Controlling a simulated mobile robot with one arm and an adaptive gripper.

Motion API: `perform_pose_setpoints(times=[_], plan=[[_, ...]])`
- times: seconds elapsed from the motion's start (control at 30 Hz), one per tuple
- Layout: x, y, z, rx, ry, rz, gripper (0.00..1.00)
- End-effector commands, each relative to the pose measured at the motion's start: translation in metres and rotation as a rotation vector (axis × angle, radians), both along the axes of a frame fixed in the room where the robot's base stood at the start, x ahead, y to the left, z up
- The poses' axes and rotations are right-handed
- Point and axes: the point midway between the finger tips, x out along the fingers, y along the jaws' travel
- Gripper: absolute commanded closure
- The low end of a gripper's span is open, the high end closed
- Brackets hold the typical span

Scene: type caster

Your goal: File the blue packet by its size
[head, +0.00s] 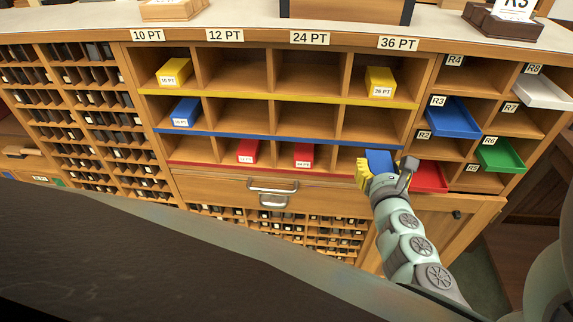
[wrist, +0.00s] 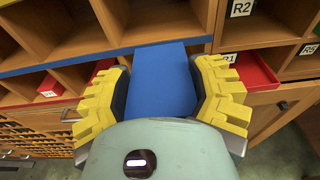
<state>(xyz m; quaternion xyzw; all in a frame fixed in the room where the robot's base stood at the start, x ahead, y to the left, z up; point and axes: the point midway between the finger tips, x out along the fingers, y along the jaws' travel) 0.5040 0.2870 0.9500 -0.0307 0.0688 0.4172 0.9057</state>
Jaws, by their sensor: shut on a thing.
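My gripper (head: 381,170) is shut on the blue packet (head: 379,160), with a yellow finger on each side of it. In the wrist view, the blue packet (wrist: 160,82) lies flat between the fingers, its plain top showing and no size label in sight. In the head view, it is at the lower right of the sorting rack (head: 290,38), below the 36 PT sign (head: 399,44). Its far end overlaps the blue strip (wrist: 35,66) in the wrist view; I cannot tell how far it is from the rack. Another blue packet (head: 185,112) sits in the blue-edged row at left.
Yellow packets (head: 175,72) (head: 380,82) sit in the top row, red packets (head: 248,151) (head: 304,155) in the bottom row. Trays jut out at right: blue (head: 455,118), green (head: 500,155), white (head: 545,92), and red (head: 430,176) close beside my gripper. Drawer handles (head: 273,187) protrude below.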

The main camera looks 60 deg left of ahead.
Motion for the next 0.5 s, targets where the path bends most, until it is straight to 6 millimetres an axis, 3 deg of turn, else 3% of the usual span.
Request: perform_pose_setpoints(times=[0.5], plan=[[0.0032,0.0072,0.0025,0.003,-0.006,0.005,0.84]])
